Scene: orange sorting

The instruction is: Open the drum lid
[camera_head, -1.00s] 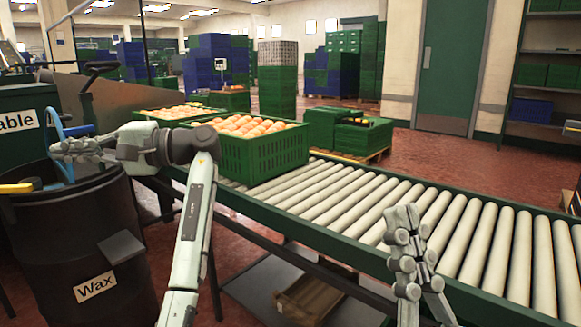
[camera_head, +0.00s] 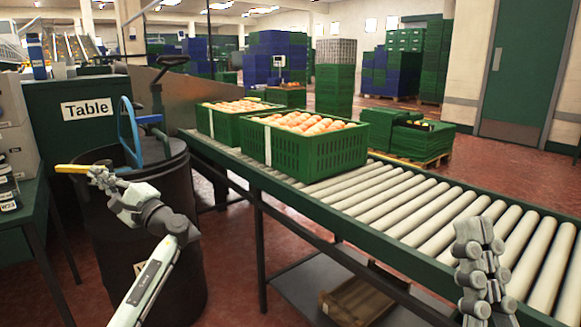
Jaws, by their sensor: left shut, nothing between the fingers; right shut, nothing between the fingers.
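The dark drum (camera_head: 180,215) stands at the left, beside the conveyor. A blue curved handle (camera_head: 127,125) and a blue flat part show at its top. I cannot clearly make out the lid or how it sits. My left gripper (camera_head: 97,176) is shut and empty, in front of the drum's upper left side, with its fingers by a yellow bar (camera_head: 72,169). Whether it touches the bar or the drum I cannot tell. My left arm hides part of the drum's front and its label. My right gripper (camera_head: 474,232) is shut and empty, raised in front of the conveyor at the right.
A roller conveyor (camera_head: 420,215) runs from behind the drum to the right, carrying green crates of oranges (camera_head: 340,150). A green cabinet marked "Table" (camera_head: 60,135) stands behind the drum. A side table with items (camera_head: 20,222) is at the left edge.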

